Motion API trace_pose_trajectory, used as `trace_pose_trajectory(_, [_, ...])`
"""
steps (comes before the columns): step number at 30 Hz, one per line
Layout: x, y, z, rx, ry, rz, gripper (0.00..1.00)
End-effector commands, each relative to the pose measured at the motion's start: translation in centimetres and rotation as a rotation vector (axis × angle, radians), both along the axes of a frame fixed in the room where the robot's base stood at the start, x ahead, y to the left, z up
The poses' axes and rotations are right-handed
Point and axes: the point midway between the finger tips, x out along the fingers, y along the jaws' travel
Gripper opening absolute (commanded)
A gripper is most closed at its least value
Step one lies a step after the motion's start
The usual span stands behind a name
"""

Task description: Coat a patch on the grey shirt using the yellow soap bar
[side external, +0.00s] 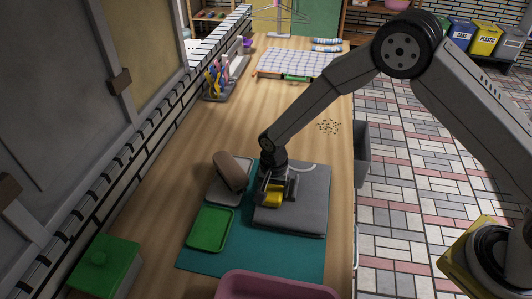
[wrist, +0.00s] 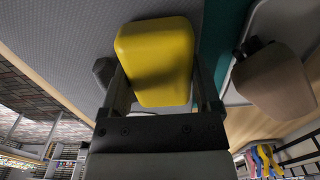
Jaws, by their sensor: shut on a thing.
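The yellow soap bar (wrist: 156,62) is between the two fingers of my gripper (wrist: 160,95) in the wrist view. It also shows in the side external view (side external: 273,198) under my gripper (side external: 274,190). My gripper is shut on the soap bar. The grey shirt (side external: 300,212) lies folded flat on a teal mat (side external: 256,262). The soap is over the left part of the shirt; whether it touches the cloth I cannot tell. A pale curved mark (side external: 308,167) shows near the shirt's far edge. My gripper and wrist hide part of the shirt.
A brown brush-like block (side external: 230,170) leans on a grey tray (side external: 217,193) left of the shirt. A green tray (side external: 210,230) lies nearer. A pink tub (side external: 277,285) stands in front, a green lidded box (side external: 105,265) at front left. Dark specks (side external: 328,126) lie beyond on clear wood.

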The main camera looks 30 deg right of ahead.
Motion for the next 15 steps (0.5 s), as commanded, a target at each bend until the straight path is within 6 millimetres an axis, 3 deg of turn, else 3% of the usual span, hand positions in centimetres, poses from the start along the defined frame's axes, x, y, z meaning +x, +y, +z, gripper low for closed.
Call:
trace_pose_trajectory(7, [-1.6, 1.7, 0.0, 0.000, 0.000, 0.001, 0.33])
trace_pose_trajectory(9, [-1.5, 1.6, 0.5, 0.001, -0.002, -0.001, 0.33])
trace_pose_trajectory(11, [-1.4, 1.6, 2.3, 0.002, -0.006, -0.001, 0.33])
trace_pose_trajectory(15, [-1.5, 1.5, 3.3, 0.001, -0.003, -0.001, 0.33])
